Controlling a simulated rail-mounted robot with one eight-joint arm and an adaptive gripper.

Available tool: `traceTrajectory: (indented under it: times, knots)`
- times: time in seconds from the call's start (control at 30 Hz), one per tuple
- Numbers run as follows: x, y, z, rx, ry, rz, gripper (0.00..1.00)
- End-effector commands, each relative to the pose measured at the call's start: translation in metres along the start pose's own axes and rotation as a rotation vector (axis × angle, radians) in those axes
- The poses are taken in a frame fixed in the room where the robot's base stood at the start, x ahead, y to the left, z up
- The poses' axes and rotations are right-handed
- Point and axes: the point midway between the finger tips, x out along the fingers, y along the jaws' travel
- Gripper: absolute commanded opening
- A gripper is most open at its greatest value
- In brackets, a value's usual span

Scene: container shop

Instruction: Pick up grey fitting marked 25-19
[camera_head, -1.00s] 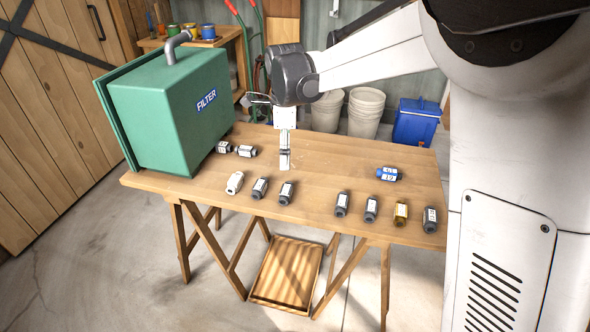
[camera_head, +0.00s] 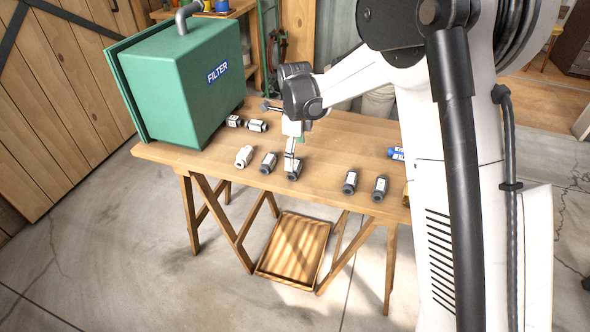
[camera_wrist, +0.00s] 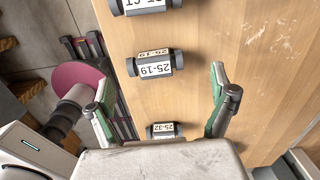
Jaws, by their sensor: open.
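The grey fitting marked 25-19 (camera_wrist: 152,66) has dark ends and a white label, and lies on the wooden table. In the wrist view it shows between the lines of my fingers, slightly beyond their tips. It appears to be the dark fitting (camera_head: 294,171) right below my gripper in the head view. My gripper (camera_wrist: 162,77) is open and empty, its green-edged fingers spread wide. In the head view my gripper (camera_head: 291,158) points down over that fitting and partly covers it. Whether they touch cannot be told.
A fitting marked 25-32 (camera_wrist: 164,130) and another labelled fitting (camera_wrist: 146,4) lie on either side along the row. The green filter box (camera_head: 172,95) stands at the table's left. Two small fittings (camera_head: 257,126) lie beside it. The table (camera_head: 325,160) has bare space behind the row.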

Motion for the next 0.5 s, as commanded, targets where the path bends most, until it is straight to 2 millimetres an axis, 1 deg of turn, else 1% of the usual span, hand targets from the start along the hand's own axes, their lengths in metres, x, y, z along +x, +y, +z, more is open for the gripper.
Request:
traceTrajectory:
  times: [0.17,0.27,0.4,0.5]
  knots:
    - [0.009,0.002,0.0,0.0,0.0,0.0,0.91]
    - [0.021,0.005,-0.001,-0.001,0.0,0.0,0.91]
    - [0.041,0.008,-0.001,0.0,0.0,0.0,0.91]
    - [0.051,0.008,-0.001,0.0,0.0,0.0,0.91]
